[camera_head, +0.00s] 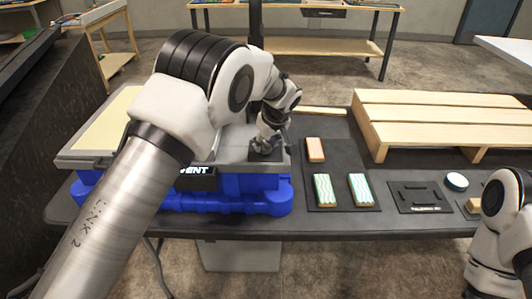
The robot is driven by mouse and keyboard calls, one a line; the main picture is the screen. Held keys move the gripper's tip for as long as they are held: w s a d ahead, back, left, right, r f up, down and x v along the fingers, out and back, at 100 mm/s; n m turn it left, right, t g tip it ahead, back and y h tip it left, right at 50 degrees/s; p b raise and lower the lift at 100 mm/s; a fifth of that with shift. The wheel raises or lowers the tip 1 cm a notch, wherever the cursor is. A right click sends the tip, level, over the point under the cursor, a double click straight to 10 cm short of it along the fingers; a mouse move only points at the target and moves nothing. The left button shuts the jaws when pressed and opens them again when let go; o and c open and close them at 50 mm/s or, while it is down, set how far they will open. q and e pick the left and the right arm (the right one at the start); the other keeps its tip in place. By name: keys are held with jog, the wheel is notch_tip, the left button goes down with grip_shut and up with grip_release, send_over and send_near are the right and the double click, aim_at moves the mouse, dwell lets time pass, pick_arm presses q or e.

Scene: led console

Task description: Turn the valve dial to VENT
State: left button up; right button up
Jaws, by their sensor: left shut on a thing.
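The console (235,193) has a grey top on a blue base and stands on the dark table at the left. A black label (196,178) on its front shows "VENT", with its left end hidden by my left arm. My left gripper (264,146) reaches down to the right end of the console top, small in the view and shut on the valve dial. The dial is mostly hidden by the gripper, so its pointing direction cannot be told. My right arm shows at the right edge, but its gripper is out of view.
A black tray (420,197), a round teal-topped item (456,181) and a wooden pallet (440,115) stand further right.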

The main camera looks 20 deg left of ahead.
pick_arm(q)
jog(key=shift+f+n+g+y+b, duration=0.15)
jog(key=shift+n+g+b, duration=0.15)
jog(key=shift+n, duration=0.5)
jog(key=shift+f+n+g+y+b, duration=0.1)
jog(key=shift+n+g+y+b, duration=0.15)
jog(key=shift+n, duration=0.55)
jog(key=o, duration=0.9)
jog(key=shift+o, duration=1.1)
jog(key=shift+w, duration=0.1)
jog(key=shift+r, duration=0.1)
jog(key=v, duration=1.1)
jog(key=shift+d+r, duration=0.2)
jog(key=shift+r, duration=0.2)
